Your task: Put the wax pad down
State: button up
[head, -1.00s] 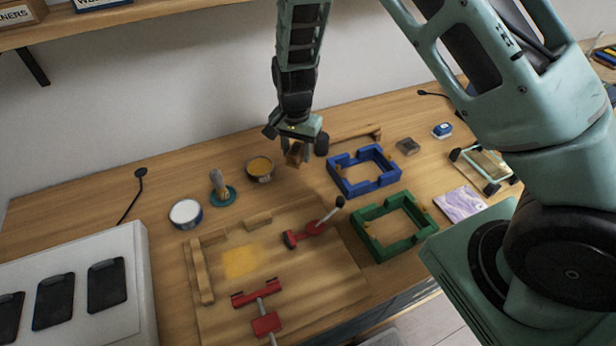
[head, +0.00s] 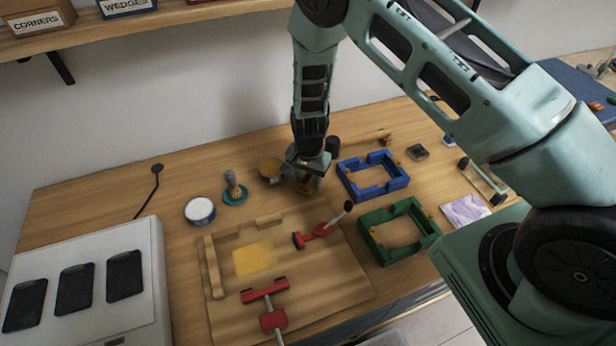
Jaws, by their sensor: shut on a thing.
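My gripper (head: 308,176) points down over the middle of the bench and is shut on the wax pad (head: 310,185), a small brown block. The pad is low, close to the wood top, between the tin of amber wax (head: 270,171) and the blue frame (head: 373,176). The fingers hide part of the pad. I cannot tell whether its underside touches the bench (head: 150,180).
A wooden jig board (head: 330,270) with red clamps (head: 268,300) and a yellow patch lies in front. A green frame (head: 400,230) is at right. A brush on a teal dish (head: 235,195) and a white-topped tin (head: 200,211) stand left.

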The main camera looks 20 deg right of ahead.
aim_at(308, 177)
jog(key=shift+f, duration=0.1)
jog(key=o, duration=1.1)
notch_tip(308, 177, up, 12)
jog(key=b, duration=0.4)
jog(key=s+a+r+n+y, duration=0.2)
jog(key=s+a+r+n, duration=0.55)
jog(key=s+r, duration=0.45)
jog(key=s+r+n, duration=0.1)
jog(key=s+n, duration=0.2)
jog(key=s, duration=0.2)
jog(key=s+r+n+h, duration=0.1)
jog(key=s+r+n, duration=0.1)
jog(key=s, duration=0.4)
jog(key=s+d+r+n, duration=0.1)
jog(key=s+r+n, duration=0.1)
jog(key=s+n, duration=0.2)
jog(key=shift+s+r, duration=0.25)
jog(key=shift+s, duration=0.9)
